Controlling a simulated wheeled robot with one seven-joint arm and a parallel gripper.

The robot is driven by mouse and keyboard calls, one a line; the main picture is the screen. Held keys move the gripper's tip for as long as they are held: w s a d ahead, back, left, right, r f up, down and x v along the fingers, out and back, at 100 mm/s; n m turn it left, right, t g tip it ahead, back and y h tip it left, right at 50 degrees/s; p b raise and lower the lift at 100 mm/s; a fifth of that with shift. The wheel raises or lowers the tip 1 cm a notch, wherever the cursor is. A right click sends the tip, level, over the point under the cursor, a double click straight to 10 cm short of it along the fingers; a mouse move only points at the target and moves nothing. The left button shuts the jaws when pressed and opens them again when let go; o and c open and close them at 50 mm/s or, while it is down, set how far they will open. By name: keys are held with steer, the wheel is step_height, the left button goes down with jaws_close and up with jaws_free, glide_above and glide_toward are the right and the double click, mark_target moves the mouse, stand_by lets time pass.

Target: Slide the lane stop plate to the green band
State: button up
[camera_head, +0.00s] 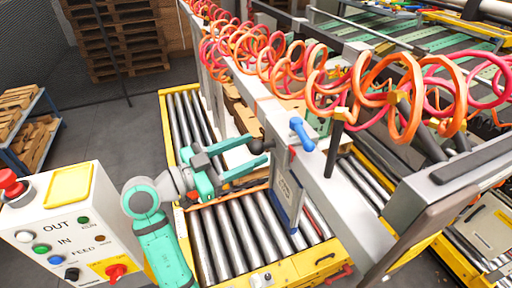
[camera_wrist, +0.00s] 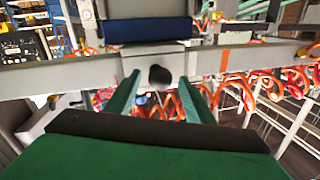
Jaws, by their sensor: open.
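The lane stop plate (camera_head: 287,198) is a blue-grey plate hanging from the pale beam over the roller lane. In the wrist view its blue face (camera_wrist: 150,30) shows at the top. A black ball knob (camera_head: 256,146) sticks out near its top, on my gripper's side. My teal gripper (camera_head: 259,153) is open, its fingers pointing at the beam. In the wrist view the knob (camera_wrist: 160,76) appears between the two fingers, with gaps on both sides; I cannot tell how deep it sits. I cannot make out a green band; an orange mark (camera_wrist: 224,60) shows on the beam.
A blue handle (camera_head: 301,133) stands on the beam. Coiled orange and red hoses (camera_head: 390,95) hang above it. Rollers (camera_head: 235,235) lie below my gripper inside a yellow frame. A white control box (camera_head: 65,225) with buttons stands at the lower left.

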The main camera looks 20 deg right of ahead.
steer(key=shift+x, duration=1.3)
